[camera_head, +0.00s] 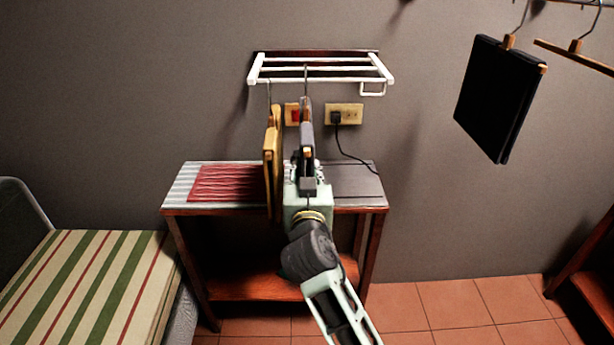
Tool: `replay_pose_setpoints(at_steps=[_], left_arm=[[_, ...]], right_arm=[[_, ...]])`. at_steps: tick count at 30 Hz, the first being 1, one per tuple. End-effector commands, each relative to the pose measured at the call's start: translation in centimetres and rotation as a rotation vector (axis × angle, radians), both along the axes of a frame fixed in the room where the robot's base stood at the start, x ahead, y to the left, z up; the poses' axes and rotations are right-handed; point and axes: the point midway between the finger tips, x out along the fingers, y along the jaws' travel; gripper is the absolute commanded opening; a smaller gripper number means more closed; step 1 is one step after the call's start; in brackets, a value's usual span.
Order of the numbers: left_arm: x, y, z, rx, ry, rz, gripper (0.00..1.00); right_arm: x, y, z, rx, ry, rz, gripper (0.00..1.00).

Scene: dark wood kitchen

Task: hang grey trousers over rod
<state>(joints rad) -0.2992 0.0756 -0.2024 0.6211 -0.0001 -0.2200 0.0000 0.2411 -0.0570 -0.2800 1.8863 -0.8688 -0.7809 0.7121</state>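A flat grey patch (352,181) covers the right end of the small table's top; it may be the folded grey trousers, but I cannot tell for sure. Two hangers hang edge-on from the white wall rack (325,68). The left hanger (270,150) is wooden; the right hanger (305,103) is partly hidden by my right gripper. My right gripper (307,140) points at the wall, in line with the right hanger and above the table. Its fingers are seen nearly end-on, so their opening and any contact are unclear. My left gripper is out of view.
The wooden table (275,211) has a red striped cloth (230,183) at left. Black folded trousers (499,97) hang at upper right beside an empty wooden hanger (575,55). A striped bed (85,280) stands left. A cord runs from the socket (344,114). Tiled floor at right is clear.

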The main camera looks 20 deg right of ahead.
Motion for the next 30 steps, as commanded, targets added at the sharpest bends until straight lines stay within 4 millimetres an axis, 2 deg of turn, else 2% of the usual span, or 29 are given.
replay_pose_setpoints(at_steps=[20,22,30], left_arm=[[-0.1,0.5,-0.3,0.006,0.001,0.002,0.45],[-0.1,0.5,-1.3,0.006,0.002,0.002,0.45],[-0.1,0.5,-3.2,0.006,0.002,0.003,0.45]], right_arm=[[5.1,-1.6,0.3,-0.002,-0.006,-0.001,0.0],[5.1,-1.5,-0.8,0.001,-0.003,0.0,0.0],[5.0,-1.5,-2.7,0.002,-0.005,0.0,0.0]])
